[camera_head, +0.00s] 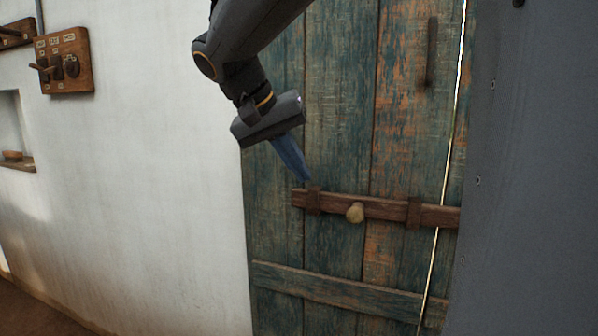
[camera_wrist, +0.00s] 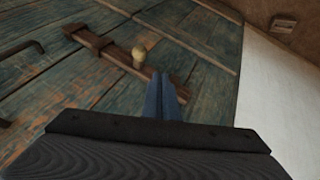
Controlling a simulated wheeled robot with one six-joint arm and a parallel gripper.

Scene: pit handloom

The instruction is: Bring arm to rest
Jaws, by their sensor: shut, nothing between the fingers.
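My gripper (camera_head: 303,176) hangs from my arm in front of a weathered green plank door (camera_head: 335,110), pointing down and to the right in the head view. Its blue fingers are together and empty. In the wrist view my gripper (camera_wrist: 168,82) also shows closed fingers, with the door (camera_wrist: 50,85) behind them. A brown wooden bar (camera_head: 385,207) with a pale round knob (camera_head: 355,212) lies across the door, just below the fingertips. The bar (camera_wrist: 108,50) and knob (camera_wrist: 140,55) also show in the wrist view. Whether the fingertips touch the bar, I cannot tell.
A white wall (camera_head: 150,160) stands left of the door. It carries a wooden switch board (camera_head: 64,60) and a small niche with a wooden sill (camera_head: 17,163). A dark vertical handle (camera_head: 432,52) is on the door's upper right. A large grey surface fills the right side.

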